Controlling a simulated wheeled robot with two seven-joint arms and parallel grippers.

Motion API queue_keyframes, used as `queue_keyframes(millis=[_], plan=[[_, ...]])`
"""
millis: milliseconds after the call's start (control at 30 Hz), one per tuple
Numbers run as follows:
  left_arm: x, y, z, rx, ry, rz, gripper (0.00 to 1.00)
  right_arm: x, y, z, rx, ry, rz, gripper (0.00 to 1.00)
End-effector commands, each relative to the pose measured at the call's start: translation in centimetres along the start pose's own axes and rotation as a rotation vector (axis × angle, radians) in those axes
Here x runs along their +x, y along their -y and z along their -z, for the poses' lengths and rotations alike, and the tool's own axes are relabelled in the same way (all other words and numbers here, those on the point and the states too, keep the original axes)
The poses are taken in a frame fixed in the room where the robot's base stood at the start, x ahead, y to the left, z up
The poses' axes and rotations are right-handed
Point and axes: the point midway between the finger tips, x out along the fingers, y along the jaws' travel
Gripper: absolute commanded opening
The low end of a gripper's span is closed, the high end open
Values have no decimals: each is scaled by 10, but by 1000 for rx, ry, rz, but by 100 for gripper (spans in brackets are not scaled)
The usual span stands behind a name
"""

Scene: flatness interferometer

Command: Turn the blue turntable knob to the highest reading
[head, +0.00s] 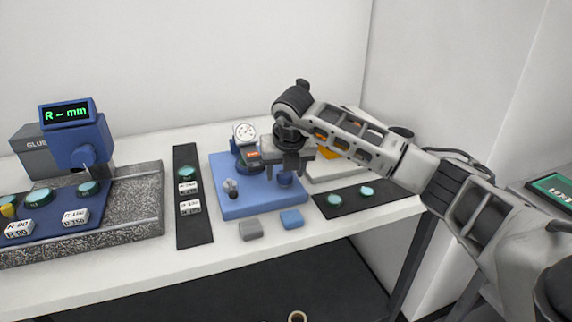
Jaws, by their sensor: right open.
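My right gripper (286,171) reaches in from the right over a blue base plate (245,200) on the white table. Its jaws are open and point down around a small blue knob (286,179) on the right part of the plate. The gripper hides the top of this knob, and I cannot tell whether the fingers touch it. A round white dial gauge (244,131) stands at the back of the plate; its reading is too small to make out. My left gripper is out of view.
At the left, a blue instrument with a green "R - mm" display (67,112) stands on a speckled granite slab (145,208). Dark strips (190,232) with green discs lie beside the plate. A grey block (250,230) and a blue block (292,219) lie in front.

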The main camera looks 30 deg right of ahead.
Motion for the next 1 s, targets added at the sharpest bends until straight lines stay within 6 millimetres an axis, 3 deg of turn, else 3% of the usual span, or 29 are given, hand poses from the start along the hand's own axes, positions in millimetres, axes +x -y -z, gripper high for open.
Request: queue_keyframes(millis=[233,700,1000], plan=[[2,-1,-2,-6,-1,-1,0,-29,0,-1,-1,5,-2,55],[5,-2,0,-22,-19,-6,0,-136,0,-1,0,5,-3,55],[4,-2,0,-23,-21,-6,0,-159,0,0,1,2,-1,55]])
